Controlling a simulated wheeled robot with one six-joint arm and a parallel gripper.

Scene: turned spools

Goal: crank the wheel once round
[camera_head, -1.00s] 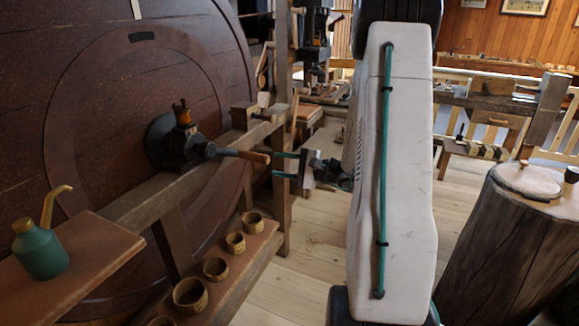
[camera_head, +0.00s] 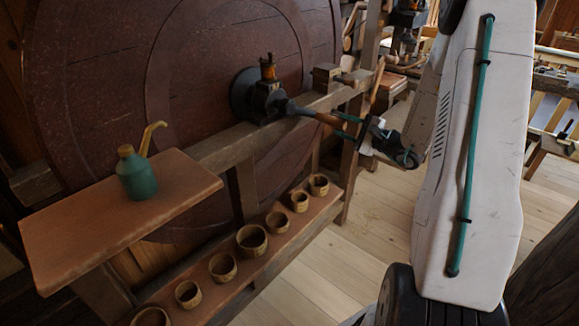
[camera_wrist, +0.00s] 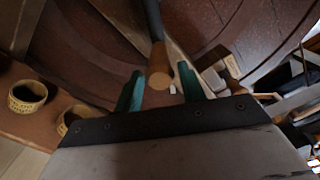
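The large dark red wooden wheel (camera_head: 110,85) stands at the left in the head view. Its dark metal hub (camera_head: 262,97) carries a crank arm (camera_head: 297,108) that ends in a brown wooden handle (camera_head: 328,119). The handle points right, towards my gripper (camera_head: 347,126). In the wrist view the handle's round end (camera_wrist: 159,80) lies between the two teal fingers of my gripper (camera_wrist: 159,88). A gap shows on each side of it, so the fingers are open and not closed on the handle. How deep the handle sits between them is hard to tell.
A wooden beam (camera_head: 225,148) runs in front of the wheel. A green oil can (camera_head: 137,176) stands on a plank shelf (camera_head: 75,228) at the left. Several small wooden cups, one of them here (camera_head: 252,240), stand on a low shelf. The plank floor (camera_head: 350,235) is clear.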

